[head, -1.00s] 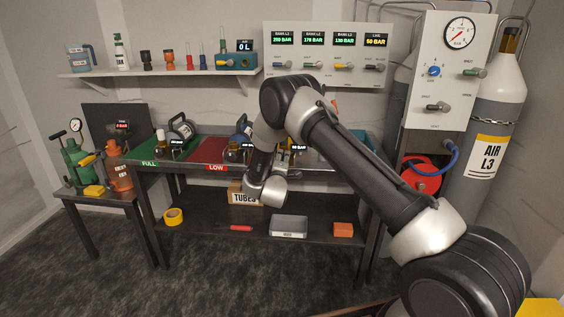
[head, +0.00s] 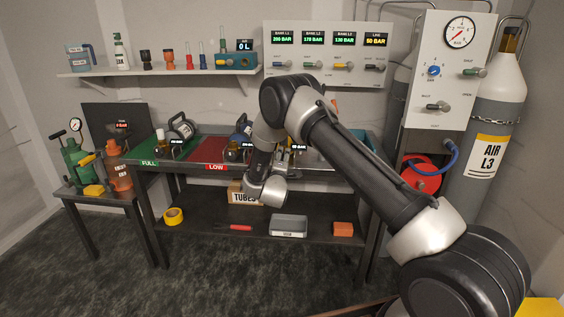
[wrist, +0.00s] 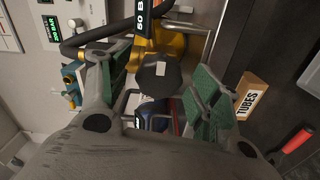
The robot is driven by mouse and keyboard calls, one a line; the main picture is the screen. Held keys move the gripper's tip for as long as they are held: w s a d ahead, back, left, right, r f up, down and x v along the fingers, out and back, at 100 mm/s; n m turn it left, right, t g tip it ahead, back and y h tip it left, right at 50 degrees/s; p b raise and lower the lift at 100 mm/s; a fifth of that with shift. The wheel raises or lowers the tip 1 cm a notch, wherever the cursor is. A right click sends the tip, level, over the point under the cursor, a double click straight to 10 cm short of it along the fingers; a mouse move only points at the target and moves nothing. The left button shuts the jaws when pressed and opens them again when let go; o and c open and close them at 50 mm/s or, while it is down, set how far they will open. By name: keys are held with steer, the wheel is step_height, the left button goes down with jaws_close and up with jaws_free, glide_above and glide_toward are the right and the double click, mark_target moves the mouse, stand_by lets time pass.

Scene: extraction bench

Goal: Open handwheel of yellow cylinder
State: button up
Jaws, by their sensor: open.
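The yellow cylinder (wrist: 172,43) shows in the wrist view behind a dark round handwheel (wrist: 158,80) with a small pale mark. A "50 BAR" tag (wrist: 145,14) is beside it, cut off by the frame edge. My gripper (wrist: 160,88) is open, with one green-padded finger on each side of the handwheel. Gaps show between the pads and the wheel, so I see no grip on it. In the head view the yellow cylinder is mostly hidden by my arm and gripper, with its "50 BAR" tag (head: 299,146) showing on the bench.
The bench has a green FULL mat (head: 149,163) and a red LOW mat (head: 216,167). A blue cylinder (wrist: 155,112) lies close by in the wrist view. The TUBES box (head: 243,197) and a grey bin (head: 289,226) are on the lower shelf.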

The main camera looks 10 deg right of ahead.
steer(key=v, duration=1.2)
